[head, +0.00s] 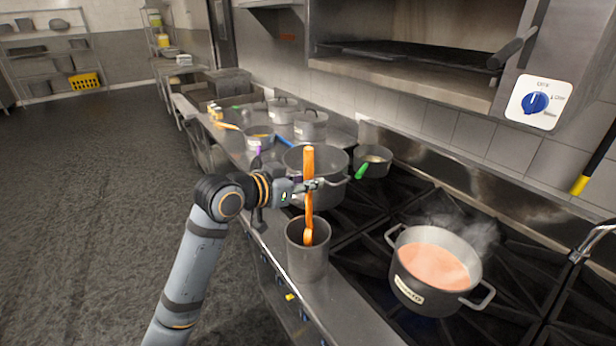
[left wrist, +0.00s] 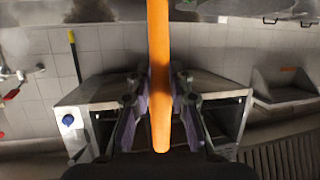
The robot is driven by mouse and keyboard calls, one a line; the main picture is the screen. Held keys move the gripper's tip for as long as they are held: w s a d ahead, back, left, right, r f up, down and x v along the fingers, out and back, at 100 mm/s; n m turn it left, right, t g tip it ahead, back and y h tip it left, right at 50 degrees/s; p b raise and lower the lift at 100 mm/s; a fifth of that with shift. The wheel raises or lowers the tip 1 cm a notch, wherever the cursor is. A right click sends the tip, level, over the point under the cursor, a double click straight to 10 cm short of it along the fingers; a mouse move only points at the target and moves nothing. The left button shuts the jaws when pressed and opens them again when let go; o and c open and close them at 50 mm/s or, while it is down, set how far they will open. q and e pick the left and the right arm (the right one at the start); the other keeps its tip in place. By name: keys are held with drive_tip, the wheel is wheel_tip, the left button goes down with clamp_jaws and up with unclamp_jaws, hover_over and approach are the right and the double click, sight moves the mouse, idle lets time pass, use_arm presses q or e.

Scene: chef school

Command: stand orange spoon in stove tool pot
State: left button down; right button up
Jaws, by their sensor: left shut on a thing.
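The orange spoon (head: 309,176) is held nearly upright in my left gripper (head: 309,187), which is shut on its handle. Its lower end shows at the mouth of the grey cylindrical tool pot (head: 307,262), overlapping the opening; I cannot tell how deep it reaches. The pot stands on the steel front edge of the stove. In the left wrist view the orange spoon (left wrist: 158,75) runs between the two fingers of my left gripper (left wrist: 160,105). My right gripper is in neither view.
A steaming pot of orange-pink soup (head: 435,268) sits on the burners at right. A large grey pot (head: 330,163) stands just behind my gripper, with a green-handled pan (head: 373,161) beside it. More pots (head: 311,125) line the counter beyond. The floor at left is clear.

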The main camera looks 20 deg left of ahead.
sight(307, 205)
use_arm(q)
drive_tip(key=shift+f+b, duration=1.85)
drive_tip(key=shift+f, duration=1.5)
drive_tip(key=c, duration=1.1)
unclamp_jaws()
drive_tip(key=shift+r, duration=0.1)
wheel_tip(307, 205, up, 10)
drive_tip(key=shift+f, duration=0.1)
